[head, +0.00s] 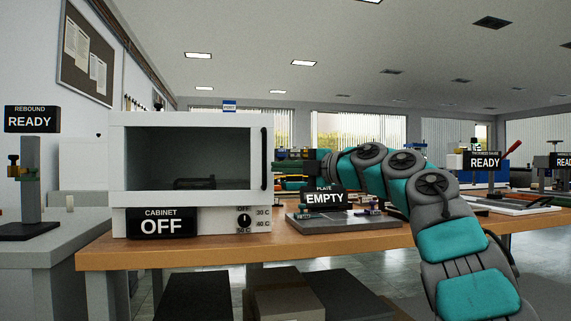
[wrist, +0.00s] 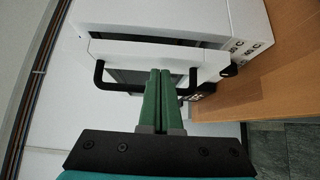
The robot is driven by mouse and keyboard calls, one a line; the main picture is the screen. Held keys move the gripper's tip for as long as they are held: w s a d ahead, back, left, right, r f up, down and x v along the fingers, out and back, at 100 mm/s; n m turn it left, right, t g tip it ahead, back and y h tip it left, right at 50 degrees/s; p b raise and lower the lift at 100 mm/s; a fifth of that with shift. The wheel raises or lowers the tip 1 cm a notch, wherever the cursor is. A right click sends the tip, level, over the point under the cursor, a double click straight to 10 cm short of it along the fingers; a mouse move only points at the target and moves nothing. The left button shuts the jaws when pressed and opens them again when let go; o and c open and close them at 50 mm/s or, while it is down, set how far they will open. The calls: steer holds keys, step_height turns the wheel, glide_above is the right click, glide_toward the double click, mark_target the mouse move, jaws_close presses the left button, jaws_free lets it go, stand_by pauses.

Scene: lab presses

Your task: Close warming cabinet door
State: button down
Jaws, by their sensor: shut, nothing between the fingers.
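The white warming cabinet (head: 120,220) stands on the left of the wooden bench. Its windowed door (head: 190,119) faces me, with a black vertical bar handle (head: 265,158) at the right edge. In the wrist view a dark gap shows between the door (wrist: 125,50) and the cabinet body (wrist: 205,18), so the door looks slightly ajar; how far is hard to tell. My gripper (head: 281,155) is just right of the handle. In the wrist view its green fingers (wrist: 163,72) are shut and empty, between the handle's two ends; contact cannot be made out.
A sign reading CABINET OFF (head: 162,223) and a dial (head: 244,221) are below the door. A plate with an EMPTY sign (head: 324,198) is right of the cabinet. A device with a READY sign (head: 30,119) stands on the left counter. Boxes (head: 290,302) lie under the bench.

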steer(key=shift+w+a, duration=0.1)
steer(key=shift+w, duration=0.45)
steer(key=w+p, duration=0.1)
steer(key=p, duration=0.1)
steer(key=w+p, duration=0.2)
steer(key=p, duration=0.1)
steer(key=shift+a+r, duration=0.1)
steer(key=shift+r, duration=0.2)
